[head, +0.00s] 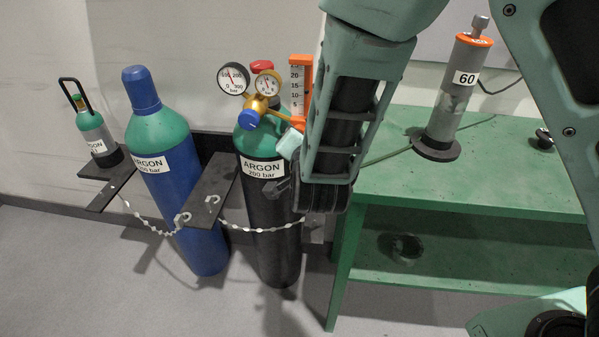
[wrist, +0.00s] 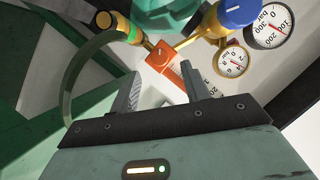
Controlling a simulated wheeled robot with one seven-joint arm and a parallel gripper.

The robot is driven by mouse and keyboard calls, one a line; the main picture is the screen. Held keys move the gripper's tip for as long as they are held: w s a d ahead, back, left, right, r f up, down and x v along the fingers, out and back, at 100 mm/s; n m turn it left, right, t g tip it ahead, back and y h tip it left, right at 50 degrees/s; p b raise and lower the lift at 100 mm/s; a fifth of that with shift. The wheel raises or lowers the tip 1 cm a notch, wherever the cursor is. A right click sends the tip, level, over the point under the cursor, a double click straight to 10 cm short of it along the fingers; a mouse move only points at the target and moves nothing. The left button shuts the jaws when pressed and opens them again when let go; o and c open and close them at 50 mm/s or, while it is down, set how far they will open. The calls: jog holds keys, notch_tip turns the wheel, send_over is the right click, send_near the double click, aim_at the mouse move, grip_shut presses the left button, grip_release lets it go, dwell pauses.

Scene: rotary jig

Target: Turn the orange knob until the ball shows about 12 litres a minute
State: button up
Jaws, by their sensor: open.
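The orange knob (wrist: 160,57) shows in the wrist view just beyond the fingertips, with a pale mark on its face. My gripper (wrist: 161,82) is open and empty, its two fingers apart, and the knob appears ahead of the gap between them. No contact shows. The flow tube (head: 297,84), with an orange frame and a scale marked 5 to 20, stands upright beside the gauges in the head view. I cannot make out the ball or its height.
Two pressure gauges (head: 233,79) and a blue regulator knob (head: 248,120) sit beside the tube on the black argon cylinder (head: 277,230). A hose (wrist: 72,75) curves left of my fingers. A blue argon cylinder (head: 171,190) stands left; a green bench (head: 500,180) stands right.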

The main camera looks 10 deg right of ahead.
jog(key=s+a+r+n+g+y+p, duration=0.1)
jog(key=s+r+n+g+p, duration=0.4)
jog(key=s, duration=0.6)
jog(key=s+a+r+n+g+y+p, duration=0.2)
jog(key=s+r+n+g+y+p, duration=0.2)
jog(key=s+r, duration=0.4)
jog(key=shift+s+a+n+g+p, duration=0.3)
jog(key=shift+s+n+g+p, duration=0.45)
jog(key=shift+s, duration=1.15)
jog(key=shift+g, duration=0.25)
